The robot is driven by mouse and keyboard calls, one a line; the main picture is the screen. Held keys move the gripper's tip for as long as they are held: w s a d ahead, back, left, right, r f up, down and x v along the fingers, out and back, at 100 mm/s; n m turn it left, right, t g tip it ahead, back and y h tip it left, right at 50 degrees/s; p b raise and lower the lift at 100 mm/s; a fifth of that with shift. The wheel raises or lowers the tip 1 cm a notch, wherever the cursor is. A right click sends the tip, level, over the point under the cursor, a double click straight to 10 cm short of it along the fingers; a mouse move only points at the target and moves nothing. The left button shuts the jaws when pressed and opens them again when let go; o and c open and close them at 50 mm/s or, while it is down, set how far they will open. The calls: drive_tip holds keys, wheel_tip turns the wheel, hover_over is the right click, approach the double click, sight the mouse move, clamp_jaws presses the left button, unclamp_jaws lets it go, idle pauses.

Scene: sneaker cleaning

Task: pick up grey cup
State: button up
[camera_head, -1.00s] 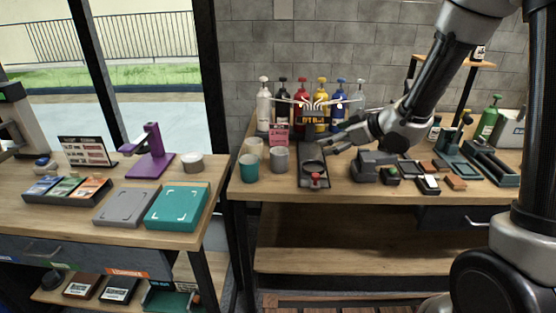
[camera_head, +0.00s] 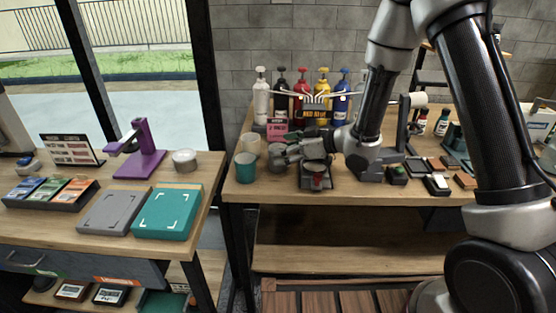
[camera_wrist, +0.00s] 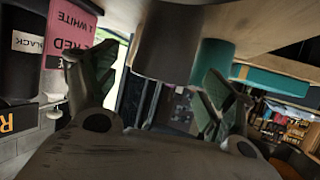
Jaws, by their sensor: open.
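The grey cup (camera_head: 276,161) stands on the right-hand counter, right of the teal cup (camera_head: 245,168) and in front of the cream cup (camera_head: 250,144). My gripper (camera_head: 287,153) is at its right side, with the fingers reaching left toward it and partly hiding it. In the wrist view the grey cup (camera_wrist: 183,45) fills the upper middle, and my open fingers (camera_wrist: 157,68) lie on either side of its lower end in the picture. I cannot tell whether either finger touches it. The teal cup (camera_wrist: 273,80) shows behind it.
Several pump bottles (camera_head: 302,92) stand behind the cups, with a pink sign (camera_wrist: 70,33) near them. A dark tray-like stand (camera_head: 316,178) is just below my gripper.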

drive_tip(key=shift+x, duration=1.15)
drive_tip(key=c, duration=0.9)
drive_tip(key=shift+c, duration=0.2)
